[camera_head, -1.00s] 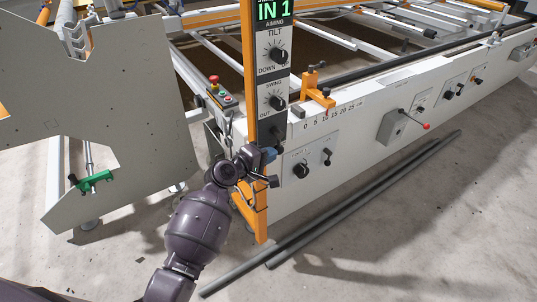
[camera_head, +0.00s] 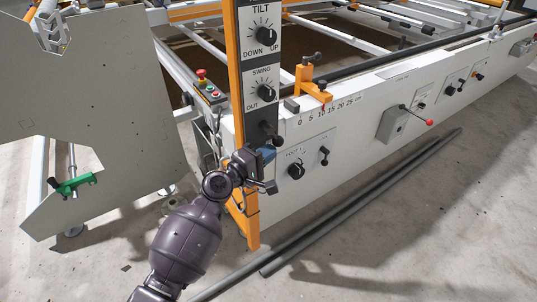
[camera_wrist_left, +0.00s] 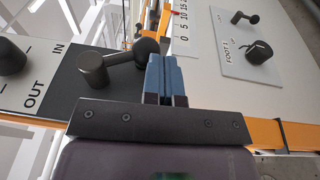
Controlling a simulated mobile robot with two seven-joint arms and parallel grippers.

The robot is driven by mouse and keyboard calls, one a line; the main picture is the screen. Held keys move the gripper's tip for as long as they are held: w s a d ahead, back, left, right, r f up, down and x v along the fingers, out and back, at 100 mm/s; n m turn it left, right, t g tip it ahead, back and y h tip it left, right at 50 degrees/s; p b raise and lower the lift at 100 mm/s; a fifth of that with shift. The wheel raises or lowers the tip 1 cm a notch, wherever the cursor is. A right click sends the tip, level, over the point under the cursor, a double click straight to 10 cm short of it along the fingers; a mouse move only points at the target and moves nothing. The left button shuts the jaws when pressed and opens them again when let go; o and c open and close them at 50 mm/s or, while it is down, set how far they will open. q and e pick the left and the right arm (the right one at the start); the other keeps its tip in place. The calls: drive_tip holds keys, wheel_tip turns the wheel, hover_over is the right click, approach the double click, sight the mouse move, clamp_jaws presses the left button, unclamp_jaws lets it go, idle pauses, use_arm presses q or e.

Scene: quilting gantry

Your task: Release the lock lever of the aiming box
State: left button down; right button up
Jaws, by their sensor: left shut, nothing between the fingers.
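The aiming box (camera_head: 262,52) is a tall grey panel with TILT and SWING knobs on an orange post. Its lock lever (camera_head: 269,132) is a short black arm near the bottom, below the SWING knob. In the left wrist view the lever (camera_wrist_left: 118,60) has a cylindrical stub at left and a round knob at right. My left gripper (camera_head: 266,154) is shut and empty, just below the lever. In the wrist view its blue fingertips (camera_wrist_left: 163,70) overlap the knob's right edge; I cannot tell whether they touch. My right gripper is not in view.
A white machine beam (camera_head: 360,130) runs to the right with a scale, small knobs and a red-tipped lever (camera_head: 416,115). An orange clamp (camera_head: 310,80) sits on it. A button box (camera_head: 210,92) is left of the post. Grey bars (camera_head: 370,205) lie on the floor.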

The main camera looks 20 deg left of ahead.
use_arm(q)
drive_tip(key=shift+w+d+r+b, duration=0.15)
drive_tip(key=shift+w+d+b, duration=0.15)
drive_tip(key=shift+b, duration=0.15)
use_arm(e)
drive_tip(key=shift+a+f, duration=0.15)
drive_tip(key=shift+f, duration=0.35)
use_arm(q)
drive_tip(key=shift+w, duration=0.1)
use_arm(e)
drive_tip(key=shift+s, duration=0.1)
